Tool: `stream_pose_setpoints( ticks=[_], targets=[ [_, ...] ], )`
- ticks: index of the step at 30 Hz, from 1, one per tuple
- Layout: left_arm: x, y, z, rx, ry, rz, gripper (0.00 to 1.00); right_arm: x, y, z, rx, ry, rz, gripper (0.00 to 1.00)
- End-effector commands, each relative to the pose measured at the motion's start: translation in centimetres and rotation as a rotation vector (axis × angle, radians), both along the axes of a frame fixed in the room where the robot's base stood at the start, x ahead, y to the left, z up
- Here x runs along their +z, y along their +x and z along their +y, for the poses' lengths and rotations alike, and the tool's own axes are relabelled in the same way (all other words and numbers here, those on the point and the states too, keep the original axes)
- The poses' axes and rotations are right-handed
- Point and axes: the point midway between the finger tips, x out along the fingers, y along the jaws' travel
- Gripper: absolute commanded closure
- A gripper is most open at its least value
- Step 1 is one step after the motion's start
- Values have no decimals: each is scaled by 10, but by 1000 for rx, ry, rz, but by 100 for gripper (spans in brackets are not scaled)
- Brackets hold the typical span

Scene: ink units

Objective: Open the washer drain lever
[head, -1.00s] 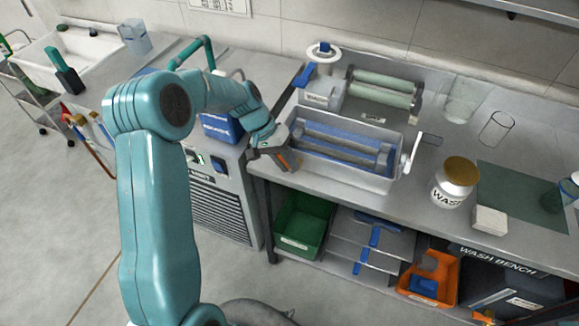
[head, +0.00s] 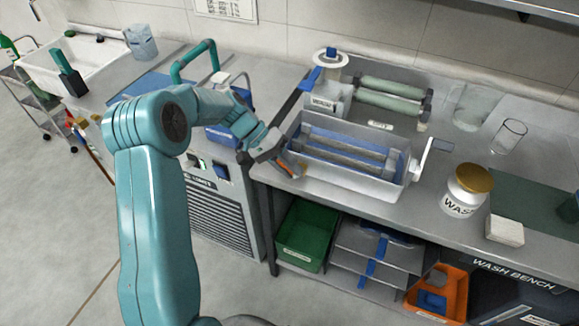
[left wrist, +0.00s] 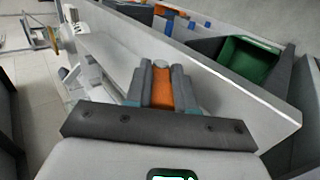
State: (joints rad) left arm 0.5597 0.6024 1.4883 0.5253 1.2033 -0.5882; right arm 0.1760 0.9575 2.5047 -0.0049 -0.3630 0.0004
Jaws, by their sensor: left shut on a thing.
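The washer is a grey-white open trough (head: 345,183) with blue-and-grey rollers inside and a crank at its right end. The orange drain lever (left wrist: 162,90) shows between the two grey fingers in the left wrist view. In the head view my left gripper (head: 288,167) is at the washer's front left corner, shut on the lever, with only a little orange showing. The fingers hide most of the lever and its pivot. My right gripper is in neither view.
The trough stands near the front edge of the wash bench (head: 378,205). A wash jar (head: 466,190) and a white block (head: 505,231) are to the right. A green bin (head: 305,235) is on the shelf below. A blue container (head: 228,133) sits behind my arm.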

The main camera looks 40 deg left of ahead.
Motion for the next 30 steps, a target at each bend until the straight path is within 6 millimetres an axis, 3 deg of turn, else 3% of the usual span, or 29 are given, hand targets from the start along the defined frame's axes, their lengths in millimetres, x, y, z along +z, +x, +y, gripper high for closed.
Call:
stream_pose_setpoints(
  ticks=[2,3,4,5,17,30],
  targets=[
    [2,1,1,2,2,-3,100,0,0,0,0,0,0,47],
    [2,1,1,2,2,-3,64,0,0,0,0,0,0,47],
    [2,1,1,2,2,-3,54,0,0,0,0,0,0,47],
    [2,0,1,2,2,-3,51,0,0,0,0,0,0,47],
    [7,-1,9,2,3,-3,51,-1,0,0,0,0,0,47],
    [81,-20,87,4,5,-4,51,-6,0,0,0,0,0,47]
  ],
)
